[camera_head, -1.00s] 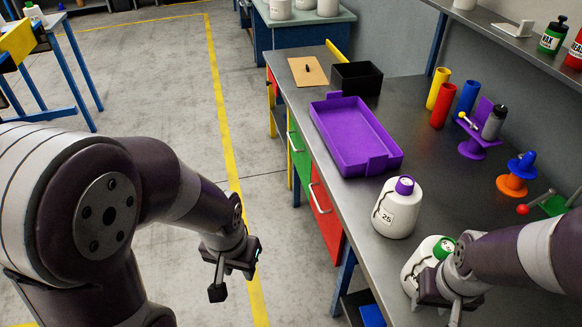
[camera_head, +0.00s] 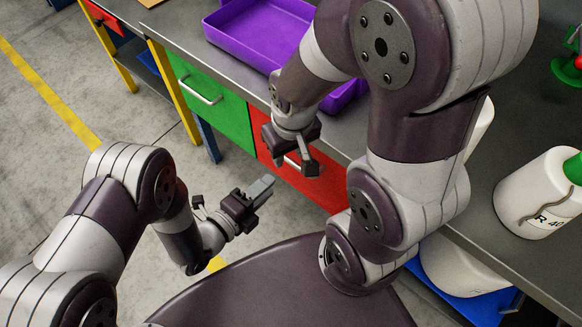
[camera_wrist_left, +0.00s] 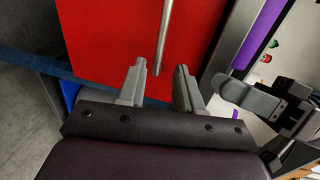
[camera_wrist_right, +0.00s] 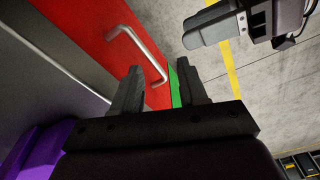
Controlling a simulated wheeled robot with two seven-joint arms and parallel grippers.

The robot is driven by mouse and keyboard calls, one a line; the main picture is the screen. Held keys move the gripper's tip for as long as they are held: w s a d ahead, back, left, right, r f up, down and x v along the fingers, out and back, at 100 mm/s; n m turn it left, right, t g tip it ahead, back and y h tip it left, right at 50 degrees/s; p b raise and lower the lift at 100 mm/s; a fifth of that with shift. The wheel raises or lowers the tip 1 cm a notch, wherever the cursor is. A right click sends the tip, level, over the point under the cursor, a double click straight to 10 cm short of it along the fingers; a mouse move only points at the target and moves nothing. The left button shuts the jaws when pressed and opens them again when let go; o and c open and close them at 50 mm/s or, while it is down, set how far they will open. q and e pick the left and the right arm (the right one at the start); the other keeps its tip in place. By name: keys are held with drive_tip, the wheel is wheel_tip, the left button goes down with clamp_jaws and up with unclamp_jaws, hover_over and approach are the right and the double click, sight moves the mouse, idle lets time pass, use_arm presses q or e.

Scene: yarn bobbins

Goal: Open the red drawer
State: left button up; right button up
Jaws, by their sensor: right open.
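The red drawer (camera_head: 322,188) sits under the tabletop, right of the green drawer (camera_head: 215,103). Its front looks level with the green one, so it appears shut. My right gripper (camera_head: 291,152) is in front of it, partly covering the metal handle. In the right wrist view the fingers are open, and the handle (camera_wrist_right: 143,52) lies beyond them, with its lower end between them in the picture. My left gripper (camera_head: 258,192) is lower and left of the drawer. In the left wrist view its fingers are apart and empty, facing the red front, with the handle (camera_wrist_left: 163,40) beyond them.
A purple tray (camera_head: 255,35) lies on the tabletop, partly hidden by my right arm. A white bottle with a green cap (camera_head: 535,195) stands at the right. A blue surface (camera_head: 470,305) shows below the table. Open floor lies to the left.

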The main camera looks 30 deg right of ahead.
sight(291, 164)
use_arm(q)
drive_tip(key=b+x, duration=0.1)
drive_tip(key=x, duration=0.9)
drive_tip(key=shift+w+d, duration=0.25)
drive_tip(key=shift+w, duration=0.05)
clamp_jaws()
